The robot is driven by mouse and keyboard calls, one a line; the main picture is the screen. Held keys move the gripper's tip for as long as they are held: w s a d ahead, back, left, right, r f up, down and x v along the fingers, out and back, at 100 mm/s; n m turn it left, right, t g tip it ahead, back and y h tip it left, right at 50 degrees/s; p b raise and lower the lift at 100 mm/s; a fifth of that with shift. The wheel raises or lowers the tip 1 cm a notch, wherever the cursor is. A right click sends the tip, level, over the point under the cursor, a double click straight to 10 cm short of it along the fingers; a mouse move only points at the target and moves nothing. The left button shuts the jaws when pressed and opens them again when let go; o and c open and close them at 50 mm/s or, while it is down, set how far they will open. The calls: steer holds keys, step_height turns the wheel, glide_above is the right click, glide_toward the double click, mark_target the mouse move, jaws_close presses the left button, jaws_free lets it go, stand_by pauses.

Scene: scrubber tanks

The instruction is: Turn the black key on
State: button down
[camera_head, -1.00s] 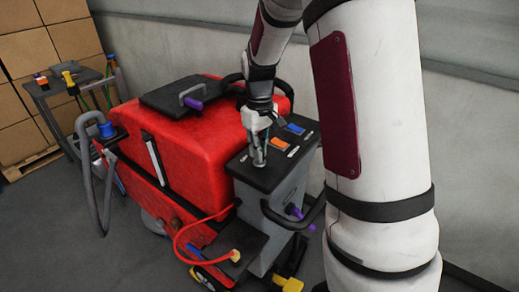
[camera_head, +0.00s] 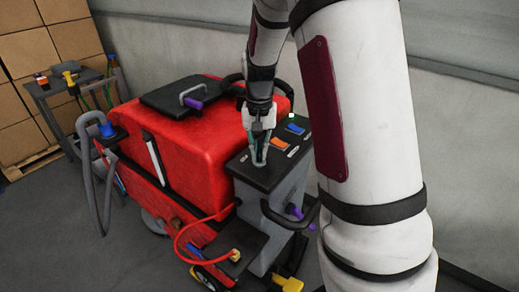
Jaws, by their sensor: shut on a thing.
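My gripper (camera_head: 259,162) points down at the dark top of the control panel (camera_head: 246,176) on the red scrubber (camera_head: 190,120). Its fingertips are at the panel's left part and are shut on the black key. The key itself is hidden between the fingers, so its angle cannot be read. A small light (camera_head: 291,116) glows pale green at the panel's far edge. An orange switch (camera_head: 280,144) and a blue switch (camera_head: 296,130) sit right of my gripper.
A black lid with a grey handle (camera_head: 190,93) lies on the red tank. A black handlebar (camera_head: 313,212) and a red hose (camera_head: 180,238) are at the near side. A small table (camera_head: 68,84) and stacked boxes (camera_head: 50,40) stand back left.

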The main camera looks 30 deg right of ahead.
mark_target(259, 151)
steer(key=shift+m, duration=0.3)
steer(key=c, duration=1.7)
jaws_free()
steer(key=shift+o, duration=0.2)
steer(key=shift+r, duration=0.1)
step_height(259, 151, up, 12)
steer(key=s+a+r+n+t, duration=0.2)
steer(key=s+a, duration=0.4)
steer(key=s, duration=0.5)
steer(key=s+a+r+n+t, duration=0.3)
steer(key=s+a+r+n, duration=0.1)
steer(key=s, duration=0.7)
steer(key=a+n, duration=0.1)
steer(key=a, duration=0.1)
steer(key=shift+s+a+r+n+t, duration=0.2)
steer(key=shift+a+n+t, duration=0.1)
steer(key=shift+a+n, duration=0.1)
